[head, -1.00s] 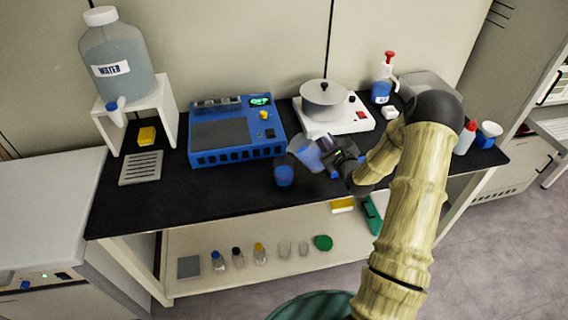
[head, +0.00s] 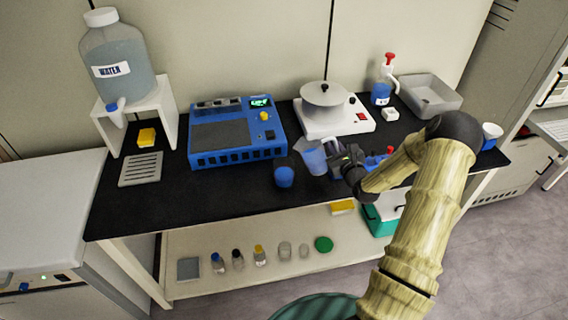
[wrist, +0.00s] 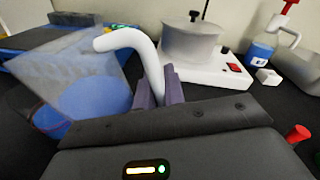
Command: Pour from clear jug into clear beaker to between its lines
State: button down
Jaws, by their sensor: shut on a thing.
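The clear jug (head: 313,158) is held above the black bench by its white handle, which shows between my gripper's fingers in the wrist view (wrist: 160,88). My gripper (head: 335,158) is shut on that handle. The jug leans slightly left and holds blue liquid (wrist: 92,104). The clear beaker (head: 284,177) stands upright on the bench just left of and below the jug, with blue liquid in it. The beaker's lines are too small to make out, so I cannot tell the level against them. No stream of liquid is visible between jug and beaker.
A blue instrument (head: 235,135) stands behind and left of the beaker. A white hotplate with a pot (head: 323,99) is behind the jug. A red-topped dispenser (head: 382,88) and grey tray (head: 432,95) are farther right.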

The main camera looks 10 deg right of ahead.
jog(key=shift+d+r+m+p, duration=0.15)
jog(key=shift+d+m+p, duration=0.45)
jog(key=shift+m, duration=0.5)
jog(key=shift+d+r+m+t, duration=0.35)
jog(key=shift+r+m+t, duration=0.05)
jog(key=shift+m, duration=0.4)
